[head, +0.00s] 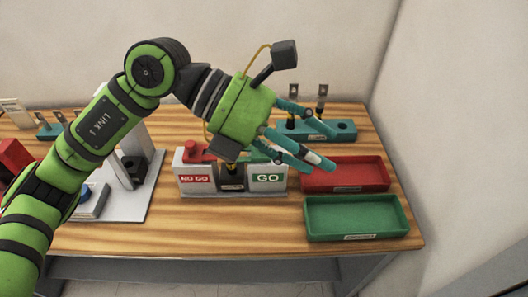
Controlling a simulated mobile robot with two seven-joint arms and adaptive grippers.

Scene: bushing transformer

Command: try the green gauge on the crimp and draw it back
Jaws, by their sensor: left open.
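A grey gauge stand (267,188) stands mid-table, with a red NO GO label on its left block and a green GO label on its right block. A red gauge (196,150) rests on top of the NO GO block. A bit of green on top of the GO block (262,157) looks like the green gauge, mostly hidden behind my gripper. The crimp piece (232,170), dark with a yellow band, stands between the blocks; its upper part is hidden. My left gripper (322,150) is open above the right end of the stand, its teal fingers pointing down right. My right gripper is not in view.
A red tray (345,187) and a green tray (355,235) lie empty at the right. A teal rack (342,130) with upright terminals stands behind. A grey fixture plate (140,205) is at left, partly behind my arm. Bare wood lies along the front edge.

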